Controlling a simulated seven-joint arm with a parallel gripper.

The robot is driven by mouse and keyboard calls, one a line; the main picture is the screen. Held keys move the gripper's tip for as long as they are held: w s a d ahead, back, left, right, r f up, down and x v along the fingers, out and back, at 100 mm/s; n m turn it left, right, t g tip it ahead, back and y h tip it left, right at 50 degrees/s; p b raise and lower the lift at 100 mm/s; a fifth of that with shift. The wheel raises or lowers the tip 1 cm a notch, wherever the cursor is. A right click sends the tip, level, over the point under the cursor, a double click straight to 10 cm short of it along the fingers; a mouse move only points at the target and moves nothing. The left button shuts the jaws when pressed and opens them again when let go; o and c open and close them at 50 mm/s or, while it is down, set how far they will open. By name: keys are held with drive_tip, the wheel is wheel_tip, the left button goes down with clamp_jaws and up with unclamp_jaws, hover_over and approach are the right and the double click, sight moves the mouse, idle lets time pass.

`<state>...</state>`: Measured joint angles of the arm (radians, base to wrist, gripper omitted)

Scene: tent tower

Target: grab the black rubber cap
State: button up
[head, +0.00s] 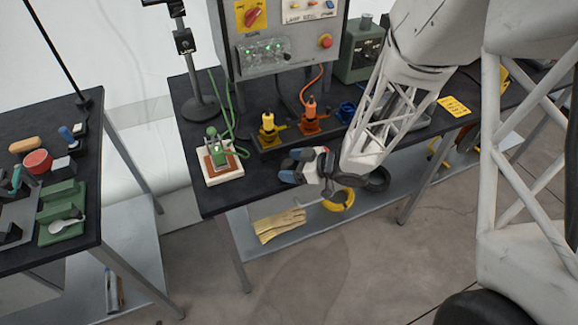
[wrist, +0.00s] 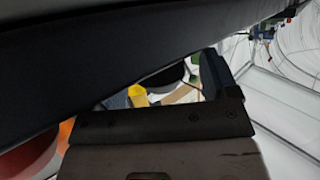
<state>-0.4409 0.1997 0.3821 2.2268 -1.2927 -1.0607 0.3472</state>
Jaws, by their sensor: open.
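I cannot pick out the black rubber cap with certainty in either view. A black ring-shaped thing (head: 377,180) shows below the front edge of the middle bench, right of my gripper. A dark rounded shape (wrist: 172,77) shows past my gripper in the wrist view; I cannot tell what it is. My gripper (head: 288,168) is open, at the front edge of the middle bench. Nothing shows held between its fingers, though the wrist view is largely blocked by dark surfaces.
The middle bench (head: 190,108) holds a green device on a white base (head: 221,160), yellow (head: 268,127) and orange (head: 310,120) connectors and a control box (head: 285,70). A yellow coil (head: 340,200) and gloves (head: 279,226) are below. A cluttered bench (head: 85,110) stands left, across a gap.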

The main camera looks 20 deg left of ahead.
drive_tip(key=shift+c, duration=0.3)
drive_tip(key=c, duration=0.9)
